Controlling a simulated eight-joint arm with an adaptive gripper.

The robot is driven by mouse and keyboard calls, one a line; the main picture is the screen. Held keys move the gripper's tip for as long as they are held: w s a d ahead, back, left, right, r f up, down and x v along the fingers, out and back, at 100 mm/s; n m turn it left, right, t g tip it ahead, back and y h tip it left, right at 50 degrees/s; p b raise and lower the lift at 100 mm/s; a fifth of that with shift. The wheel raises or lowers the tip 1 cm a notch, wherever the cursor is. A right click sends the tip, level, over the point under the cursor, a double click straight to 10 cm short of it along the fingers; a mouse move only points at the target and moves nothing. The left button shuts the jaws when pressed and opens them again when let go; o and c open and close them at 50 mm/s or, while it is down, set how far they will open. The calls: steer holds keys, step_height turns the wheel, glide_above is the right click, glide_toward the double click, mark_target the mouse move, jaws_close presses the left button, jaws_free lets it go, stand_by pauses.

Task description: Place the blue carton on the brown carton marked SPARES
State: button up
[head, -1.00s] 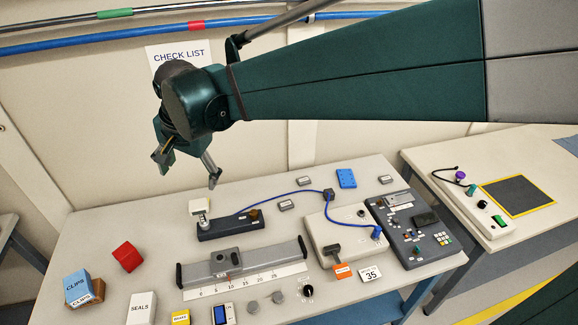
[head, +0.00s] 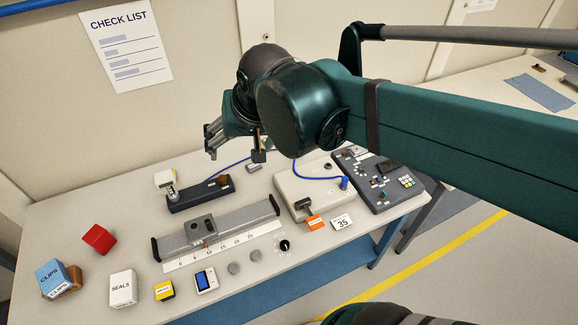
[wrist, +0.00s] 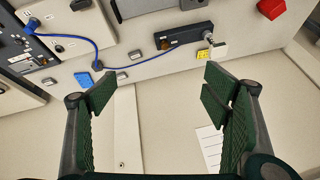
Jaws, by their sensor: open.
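The blue carton (head: 50,279), marked CLIPS, is at the left end of the bench in the head view. A brown carton (head: 75,276) shows just behind and to the right of it, mostly hidden by it. No SPARES marking is visible, and I cannot tell whether the two touch. My gripper (head: 236,152) is open and empty, raised over the back of the bench, well to the right of both cartons. In the wrist view its two green-padded fingers (wrist: 160,92) are wide apart with nothing between them. Neither carton shows in the wrist view.
A red box (head: 99,239), a white SEALS carton (head: 122,288) and a small yellow box (head: 164,290) stand near the cartons. A grey slide rail (head: 220,233), dark device (head: 200,194), pale cabled box (head: 309,192) and dark control panel (head: 377,178) fill the middle and right.

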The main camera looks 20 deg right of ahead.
steer(key=s+d+f+n+t+h, duration=0.1)
steer(key=s+d+f, duration=0.3)
steer(key=s+d, duration=0.4)
steer(key=shift+s+d+n, duration=0.2)
steer(key=shift+d+n, duration=0.2)
steer(key=shift+n, duration=0.4)
steer(key=shift+f, duration=0.1)
step_height(320, 180, down, 18)
steer(key=b, duration=1.8)
steer(key=shift+f+b, duration=0.2)
steer(key=shift+b, duration=0.15)
stand_by(3.4)
